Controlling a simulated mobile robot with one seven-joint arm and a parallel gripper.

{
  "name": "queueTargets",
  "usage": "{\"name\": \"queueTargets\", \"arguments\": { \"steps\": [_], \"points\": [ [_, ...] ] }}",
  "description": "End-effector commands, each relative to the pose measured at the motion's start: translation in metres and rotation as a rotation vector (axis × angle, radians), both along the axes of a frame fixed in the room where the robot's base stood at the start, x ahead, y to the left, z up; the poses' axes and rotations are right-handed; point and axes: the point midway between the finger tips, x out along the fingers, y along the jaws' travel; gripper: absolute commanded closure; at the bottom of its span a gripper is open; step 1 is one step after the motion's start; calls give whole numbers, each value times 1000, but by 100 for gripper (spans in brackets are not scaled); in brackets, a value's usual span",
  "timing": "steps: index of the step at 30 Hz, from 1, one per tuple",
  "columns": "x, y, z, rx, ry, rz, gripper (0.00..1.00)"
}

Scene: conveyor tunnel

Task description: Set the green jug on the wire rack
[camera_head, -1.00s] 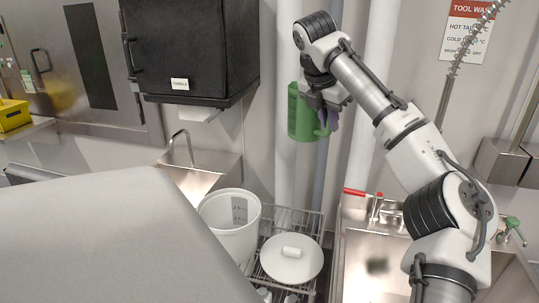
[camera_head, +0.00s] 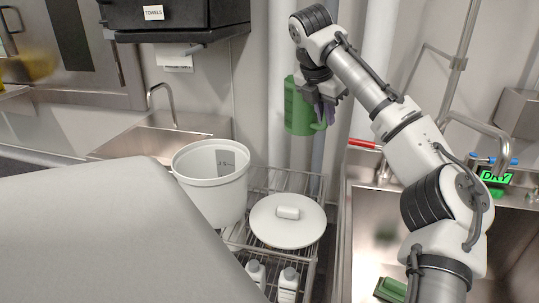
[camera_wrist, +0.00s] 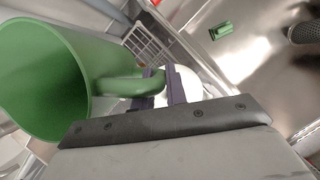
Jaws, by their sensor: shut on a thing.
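The green jug (camera_head: 301,106) hangs in the air above the back of the wire rack, roughly upright. My gripper (camera_head: 325,108) is shut on its handle. In the wrist view the jug (camera_wrist: 62,75) is at the left with its open mouth towards the camera, and the purple fingers (camera_wrist: 165,88) close on the handle. The wire rack (camera_head: 312,184) stands below, between the two sinks. A white bucket (camera_head: 209,190) and a round white lid (camera_head: 287,228) with a knob occupy much of its top. Part of the rack also shows in the wrist view (camera_wrist: 150,45).
White bottles (camera_head: 288,281) stand on a lower level of the rack. A steel sink (camera_head: 372,215) is on the right, with a green block (camera_head: 390,289) in it and a red-handled tool (camera_head: 365,144) at its rim. Pipes run up behind the rack. A smaller sink (camera_head: 150,137) is at the left.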

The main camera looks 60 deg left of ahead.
Motion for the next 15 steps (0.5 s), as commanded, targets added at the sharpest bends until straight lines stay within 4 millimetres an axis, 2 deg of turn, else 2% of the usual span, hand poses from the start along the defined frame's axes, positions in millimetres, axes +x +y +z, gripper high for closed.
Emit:
{"name": "queueTargets", "arguments": {
  "steps": [15],
  "points": [
    [0, -1, -128, -3, 2, 1, 100]
  ]
}}
